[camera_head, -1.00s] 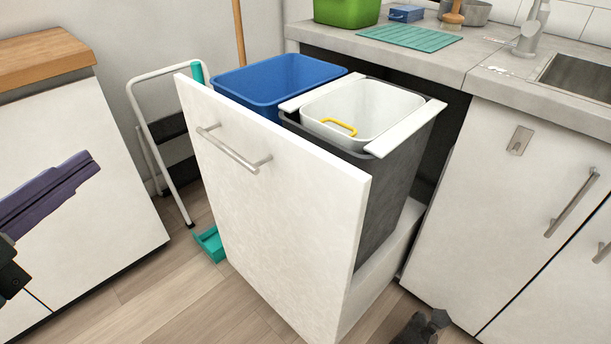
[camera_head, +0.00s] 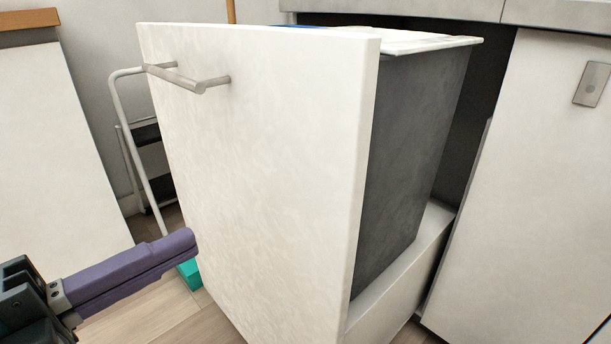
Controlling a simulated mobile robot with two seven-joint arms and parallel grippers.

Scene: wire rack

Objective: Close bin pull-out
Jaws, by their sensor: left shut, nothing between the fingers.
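The bin pull-out is open, its white front panel (camera_head: 270,150) standing well out from the cabinet. A metal bar handle (camera_head: 190,80) is near the top left of the panel. Behind the panel is a dark grey bin (camera_head: 415,150) with a white rim (camera_head: 425,42). A sliver of blue bin shows at the top edge. My left gripper (camera_head: 185,243) comes in from the lower left, its purple fingers shut and empty. Its tip is in front of the panel's lower left edge; I cannot tell whether it touches. My right gripper is not in view.
A white-framed step stool (camera_head: 122,120) stands behind the panel on the left, with a teal item (camera_head: 190,272) on the floor. A white cabinet door (camera_head: 530,190) is at the right. A white cabinet (camera_head: 55,150) stands at the far left.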

